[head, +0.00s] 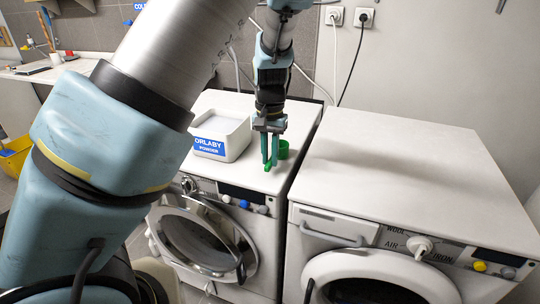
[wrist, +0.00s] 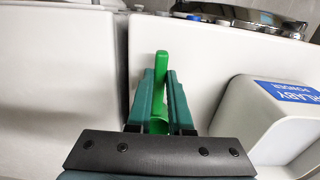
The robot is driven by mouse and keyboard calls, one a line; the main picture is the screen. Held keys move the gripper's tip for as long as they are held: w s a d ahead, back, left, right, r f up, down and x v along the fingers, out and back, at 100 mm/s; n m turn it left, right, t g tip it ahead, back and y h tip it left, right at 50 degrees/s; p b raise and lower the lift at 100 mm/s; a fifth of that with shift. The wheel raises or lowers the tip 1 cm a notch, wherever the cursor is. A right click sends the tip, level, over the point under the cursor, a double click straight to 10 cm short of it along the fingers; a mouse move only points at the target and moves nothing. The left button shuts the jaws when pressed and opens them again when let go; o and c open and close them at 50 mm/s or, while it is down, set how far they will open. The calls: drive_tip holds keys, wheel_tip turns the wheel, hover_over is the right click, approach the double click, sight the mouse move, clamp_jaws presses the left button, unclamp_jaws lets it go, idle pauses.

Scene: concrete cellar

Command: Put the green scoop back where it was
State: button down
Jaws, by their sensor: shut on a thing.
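The green scoop (head: 283,150) is between the fingers of my gripper (head: 270,160), over the right part of the left washing machine's white top. In the wrist view my gripper (wrist: 161,78) is shut on the scoop's handle (wrist: 162,64), which points forward past the fingertips. The scoop's cup (wrist: 158,126) shows further back, partly hidden by the fingers. I cannot tell whether the scoop touches the top. A white tub (head: 239,141) with a blue powder label stands left of the gripper, apart from it. It also shows in the wrist view (wrist: 238,125), at right.
The left washing machine (head: 193,172) has its round door (head: 207,245) ajar. A second machine (head: 400,170) stands to the right across a narrow gap, its top clear. Cables and sockets (head: 364,17) are on the wall behind. A yellow bucket (head: 14,160) is far left.

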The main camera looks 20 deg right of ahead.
drive_tip(key=c, duration=0.8)
unclamp_jaws()
drive_tip(key=shift+f, duration=0.1)
wheel_tip(320, 180, up, 12)
drive_tip(key=w+a+f+n, duration=0.1)
drive_tip(key=a+f+n, duration=0.1)
drive_tip(key=a, duration=0.6)
drive_tip(key=w+a+f+n, duration=0.1)
drive_tip(key=a+n, duration=0.1)
drive_tip(key=a, duration=0.6)
drive_tip(key=s+a+n, duration=0.1)
drive_tip(key=s+a, duration=0.1)
drive_tip(key=a, duration=0.2)
drive_tip(key=s+a+f+n+t, duration=0.1)
drive_tip(key=s+a, duration=0.1)
drive_tip(key=a, duration=0.3)
drive_tip(key=s+a+f+n+b, duration=0.1)
drive_tip(key=s+a, duration=0.1)
drive_tip(key=a, duration=0.3)
drive_tip(key=shift+s+a+f+t, duration=0.2)
drive_tip(key=shift+a+f+t, duration=0.05)
drive_tip(key=shift+t, duration=0.15)
